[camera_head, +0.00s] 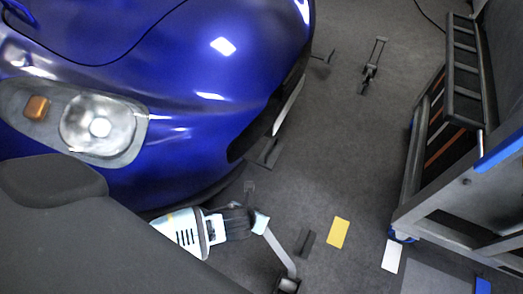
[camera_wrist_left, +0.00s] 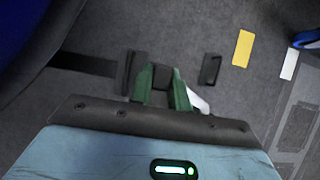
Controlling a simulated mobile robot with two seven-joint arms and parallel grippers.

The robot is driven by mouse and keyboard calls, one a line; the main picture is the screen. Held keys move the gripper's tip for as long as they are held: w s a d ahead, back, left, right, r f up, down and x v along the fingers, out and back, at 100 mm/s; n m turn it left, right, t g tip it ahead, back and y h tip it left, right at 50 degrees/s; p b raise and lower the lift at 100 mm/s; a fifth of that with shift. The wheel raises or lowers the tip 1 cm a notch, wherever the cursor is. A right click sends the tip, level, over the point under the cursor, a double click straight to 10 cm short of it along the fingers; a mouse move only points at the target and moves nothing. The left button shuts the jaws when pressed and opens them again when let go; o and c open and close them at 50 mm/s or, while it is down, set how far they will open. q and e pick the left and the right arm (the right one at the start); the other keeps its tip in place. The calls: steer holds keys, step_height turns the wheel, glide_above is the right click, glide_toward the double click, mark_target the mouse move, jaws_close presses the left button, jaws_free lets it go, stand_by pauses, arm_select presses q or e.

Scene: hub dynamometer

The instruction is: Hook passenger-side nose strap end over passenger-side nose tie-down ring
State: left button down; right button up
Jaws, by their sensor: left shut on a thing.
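My left gripper (camera_head: 258,221) reaches in from the lower left, low beside the front of the blue car. In the left wrist view its green fingers (camera_wrist_left: 162,92) are shut on a small dark piece, which looks like the strap end (camera_wrist_left: 162,76). A pale grey strap (camera_head: 279,250) runs from the fingertips down to a dark floor fitting (camera_head: 288,285). A small grey fitting (camera_head: 249,187), perhaps the tie-down ring, shows on the floor just beyond the gripper; its shape is too small to tell. My right gripper is in neither view.
The blue car (camera_head: 190,110) fills the upper left, its bumper close to my arm. A grey rack (camera_head: 440,180) stands at right. A yellow card (camera_head: 338,233), a white card (camera_head: 391,256) and a dark block (camera_head: 305,243) lie on the floor. Another strap fitting (camera_head: 372,65) lies at the back.

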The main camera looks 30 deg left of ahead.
arm_select(q)
steer(key=shift+s+a, duration=0.25)
steer(key=shift+a, duration=0.6)
steer(key=shift+s+a, duration=0.2)
steer(key=shift+a, duration=0.6)
steer(key=shift+s+a, duration=0.25)
steer(key=shift+a, duration=0.6)
steer(key=shift+w+r, duration=0.1)
steer(key=shift+r, duration=0.05)
steer(key=shift+f, duration=0.7)
steer(key=shift+f, duration=0.35)
steer(key=shift+f+b, duration=0.35)
steer(key=shift+f, duration=0.3)
